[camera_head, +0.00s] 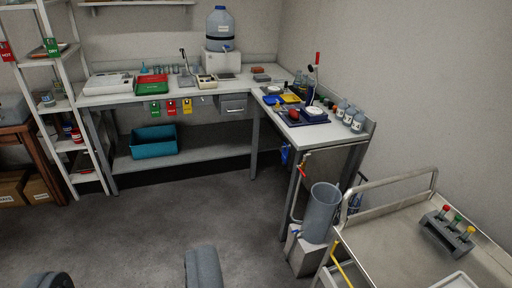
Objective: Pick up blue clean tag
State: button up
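A small blue item (285,154) hangs under the right-hand bench, beside its front leg. It may be the blue clean tag, but it is too small to read. Along the front edge of the back bench hang a green tag (154,107), a red tag (171,107), a yellow tag (187,105) and a pale tag (203,100). None of these is blue. I cannot make out my gripper's fingers in this view. A grey rounded part (203,269) and a dark part (50,281) rise at the bottom edge; I cannot tell what they are.
An L-shaped bench (225,92) fills the far corner, with a teal bin (153,140) on its lower shelf. A grey cylinder (321,212) stands at the right, beside a metal cart (385,235). A white shelf rack (85,160) stands left. The middle floor is clear.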

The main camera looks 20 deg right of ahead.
aim_at(285, 154)
jog(key=z, duration=0.05)
jog(key=i, duration=3.3)
jog(key=z, duration=0.6)
